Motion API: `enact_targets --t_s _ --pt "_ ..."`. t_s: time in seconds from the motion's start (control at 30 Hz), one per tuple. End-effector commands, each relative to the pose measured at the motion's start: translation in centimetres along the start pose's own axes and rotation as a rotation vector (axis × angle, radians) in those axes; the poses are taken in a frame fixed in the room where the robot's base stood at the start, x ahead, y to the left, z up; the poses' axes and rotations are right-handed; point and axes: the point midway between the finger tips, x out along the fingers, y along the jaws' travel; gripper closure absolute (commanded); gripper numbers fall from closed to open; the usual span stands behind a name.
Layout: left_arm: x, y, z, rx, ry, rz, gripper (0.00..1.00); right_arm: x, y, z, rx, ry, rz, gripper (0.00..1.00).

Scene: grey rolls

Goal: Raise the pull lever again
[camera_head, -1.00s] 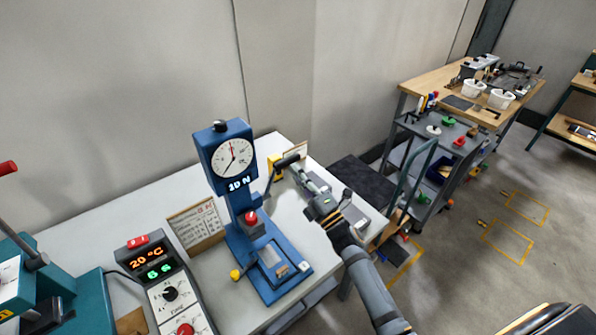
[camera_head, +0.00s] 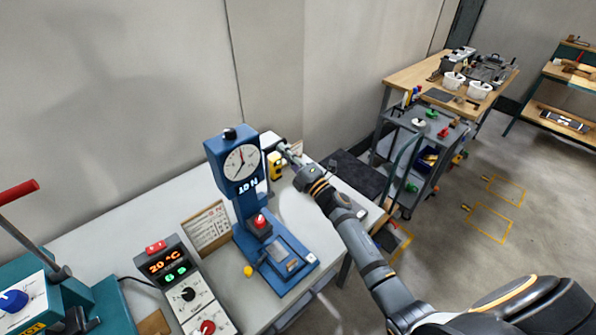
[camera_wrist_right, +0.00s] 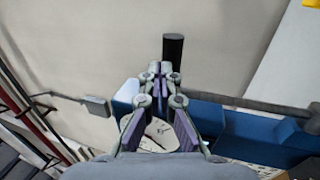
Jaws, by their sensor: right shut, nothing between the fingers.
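The blue test stand (camera_head: 242,200) with a round dial and a "10 N" display stands on the white bench. Its pull lever is a thin arm on the stand's right side with a black grip (camera_head: 273,146), which is beside the dial head and points up. In the right wrist view the black grip (camera_wrist_right: 173,48) stands just beyond the fingertips. My right gripper (camera_head: 285,150) is shut and empty close to the grip; whether they touch I cannot tell. In the wrist view its fingers (camera_wrist_right: 160,70) cover part of the dial. My left gripper is out of view.
A yellow device (camera_head: 276,167) sits behind the stand near the lever. A control box (camera_head: 187,290) and a teal machine with a red-handled lever (camera_head: 18,191) stand to the left. A framed calendar (camera_head: 206,228) leans behind. A grey cart (camera_head: 425,150) is off to the right.

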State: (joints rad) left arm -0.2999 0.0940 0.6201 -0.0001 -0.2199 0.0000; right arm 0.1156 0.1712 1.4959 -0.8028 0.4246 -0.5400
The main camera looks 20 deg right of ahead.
Motion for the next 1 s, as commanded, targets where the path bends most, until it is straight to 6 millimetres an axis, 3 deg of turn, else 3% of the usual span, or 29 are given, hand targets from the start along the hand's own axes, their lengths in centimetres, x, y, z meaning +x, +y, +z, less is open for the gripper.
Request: enact_targets --t_s 0.27,0.4,1.0 --pt "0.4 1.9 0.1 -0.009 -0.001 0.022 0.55 3.2 -0.5 0.0 0.001 -0.001 0.001 1.0" --pt "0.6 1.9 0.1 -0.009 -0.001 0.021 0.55 4.0 -0.7 0.0 0.0 0.0 0.0 1.0" --pt "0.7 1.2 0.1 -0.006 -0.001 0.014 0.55 4.6 -0.8 0.0 0.0 -0.001 -0.001 1.0"
